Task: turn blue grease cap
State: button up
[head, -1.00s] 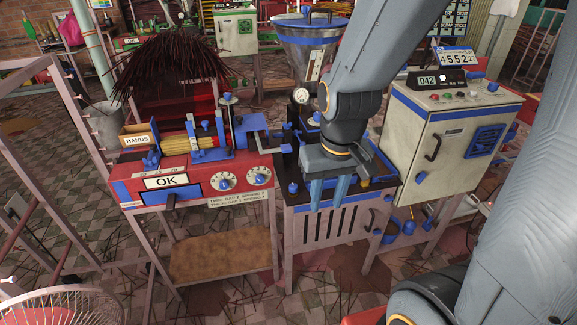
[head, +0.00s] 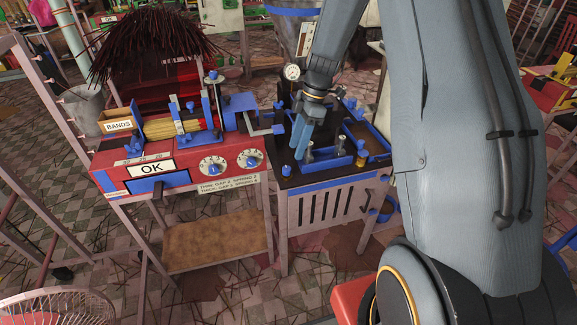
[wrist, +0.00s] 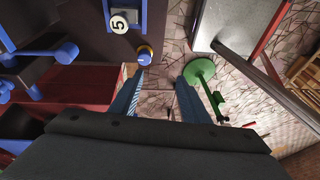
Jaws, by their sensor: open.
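A blue cap on a brass-coloured base (wrist: 145,54) shows in the wrist view by the edge of a dark top, ahead of my left finger. In the head view, a blue cap over an amber-brass cup (head: 361,155) stands at the front right of the black-topped bench (head: 330,178). I cannot tell if these are the same cap. My gripper (head: 302,142) points down over the bench's left part, left of that cup. In the wrist view its two fingers (wrist: 160,80) are apart with nothing between them.
A blue knob (head: 286,170) stands at the bench's front left corner. A blue-framed tray (head: 330,160) with grey posts lies beside the gripper. The red machine (head: 190,160) adjoins on the left. A green stand (wrist: 203,78) shows in the wrist view.

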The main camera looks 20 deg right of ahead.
aim_at(287, 167)
jog(key=shift+w+a+f+n+y+p, duration=0.15)
jog(key=shift+w+a+f+n+p, duration=0.4)
jog(key=shift+f, duration=1.2)
jog(key=shift+w+a+f+n+y+p, duration=0.3)
jog(key=shift+f+n, duration=0.4)
jog(key=shift+f, duration=1.1)
jog(key=shift+w+a+f+n+y+p, duration=0.1)
jog(key=shift+w+a+f+n+p, duration=0.35)
jog(key=shift+f, duration=1.3)
jog(key=shift+d, duration=0.25)
jog(key=c, duration=1.1)
jog(key=shift+o, duration=0.2)
jog(key=shift+b, duration=0.4)
